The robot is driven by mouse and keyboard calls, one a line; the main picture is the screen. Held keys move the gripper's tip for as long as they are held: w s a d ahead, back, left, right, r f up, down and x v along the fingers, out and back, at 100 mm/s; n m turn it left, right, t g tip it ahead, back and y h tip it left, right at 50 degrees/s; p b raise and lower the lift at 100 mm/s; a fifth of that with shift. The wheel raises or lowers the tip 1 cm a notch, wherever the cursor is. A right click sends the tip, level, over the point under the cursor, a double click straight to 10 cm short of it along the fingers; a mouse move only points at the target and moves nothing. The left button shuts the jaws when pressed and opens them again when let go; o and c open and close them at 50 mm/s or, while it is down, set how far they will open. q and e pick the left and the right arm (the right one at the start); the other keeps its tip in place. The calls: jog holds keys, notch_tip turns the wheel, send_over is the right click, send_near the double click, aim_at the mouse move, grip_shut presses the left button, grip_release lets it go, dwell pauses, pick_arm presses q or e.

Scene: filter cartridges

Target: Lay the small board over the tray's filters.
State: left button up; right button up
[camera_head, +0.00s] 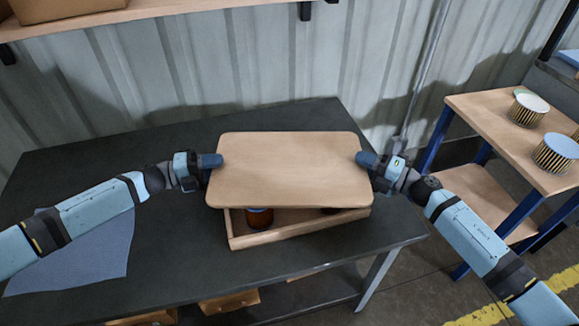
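The small board (289,170) is a light wooden panel with rounded corners. It is over the wooden tray (300,232) and hides most of it. Only the tray's front wall and part of its inside show below the board's front edge. An orange-brown filter (259,217) shows in the tray at the left, and a dark part of another (330,210) shows further right. My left gripper (212,161) is at the board's left edge and my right gripper (364,159) is at its right edge. Both appear shut on the board's edges.
The tray stands on a dark table (180,235). A blue-grey cloth (75,255) lies at the table's left. A wooden side table (490,112) at the right holds striped cylindrical cartridges (556,154). A corrugated wall (250,60) and a shelf (170,8) are behind.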

jog(key=shift+s+d, duration=0.1)
jog(key=shift+d, duration=0.05)
pick_arm(q)
jog(key=v, duration=1.1)
jog(key=shift+a, duration=0.35)
pick_arm(e)
jog(key=v, duration=1.1)
jog(key=shift+s+d, duration=0.2)
jog(key=shift+d, duration=0.05)
pick_arm(q)
jog(key=shift+s, duration=0.15)
pick_arm(e)
jog(key=shift+r, duration=0.1)
